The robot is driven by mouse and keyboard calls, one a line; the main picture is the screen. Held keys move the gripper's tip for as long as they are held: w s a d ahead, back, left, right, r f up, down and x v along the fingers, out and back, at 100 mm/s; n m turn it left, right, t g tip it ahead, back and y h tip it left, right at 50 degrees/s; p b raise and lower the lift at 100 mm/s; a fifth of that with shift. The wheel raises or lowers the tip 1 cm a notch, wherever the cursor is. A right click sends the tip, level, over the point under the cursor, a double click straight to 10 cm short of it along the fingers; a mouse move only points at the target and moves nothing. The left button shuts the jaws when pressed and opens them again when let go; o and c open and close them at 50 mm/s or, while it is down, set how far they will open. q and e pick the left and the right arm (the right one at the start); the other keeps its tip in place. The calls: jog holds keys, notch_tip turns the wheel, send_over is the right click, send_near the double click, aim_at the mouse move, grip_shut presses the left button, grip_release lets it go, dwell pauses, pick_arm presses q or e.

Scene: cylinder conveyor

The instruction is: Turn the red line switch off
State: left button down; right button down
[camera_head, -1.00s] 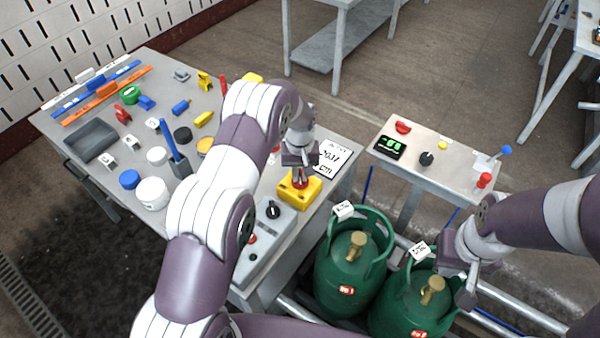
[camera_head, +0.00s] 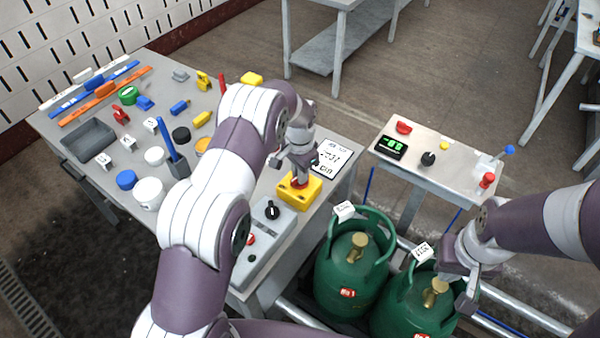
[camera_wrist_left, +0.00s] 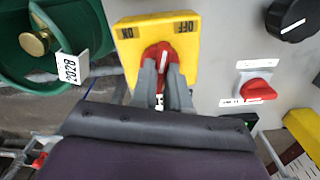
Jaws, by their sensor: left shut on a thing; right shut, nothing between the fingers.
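The red line switch (camera_wrist_left: 160,56) is a red knob with a white mark on a yellow box, labelled ON and OFF in the left wrist view. The labels appear upside down, ON at left and OFF at right. The white mark points roughly between them. My left gripper (camera_wrist_left: 164,76) is shut on the red knob, one finger on each side. In the head view the yellow box (camera_head: 313,190) sits at the table's right edge, and my gripper hides most of the knob. My right gripper (camera_head: 466,285) is shut and empty by the right green gas cylinder (camera_head: 395,318).
A grey control box (camera_head: 262,240) with a black knob (camera_head: 272,210) stands beside the switch. Another green cylinder (camera_head: 335,282) stands right of the table. A small panel (camera_head: 450,172) with a green display lies further right. Tools and parts cover the table's left side.

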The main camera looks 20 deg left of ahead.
pick_arm(q)
jog(key=m, duration=0.5)
jog(key=shift+r+m, duration=0.1)
jog(key=shift+m, duration=0.3)
dwell(0.4)
jog(key=c, duration=1.1)
grip_release()
notch_tip(320, 180, up, 6)
jog(key=shift+w+b, duration=0.1)
jog(key=shift+b, duration=0.5)
notch_tip(320, 180, up, 7)
jog(key=p, duration=0.4)
jog(key=shift+f, duration=0.2)
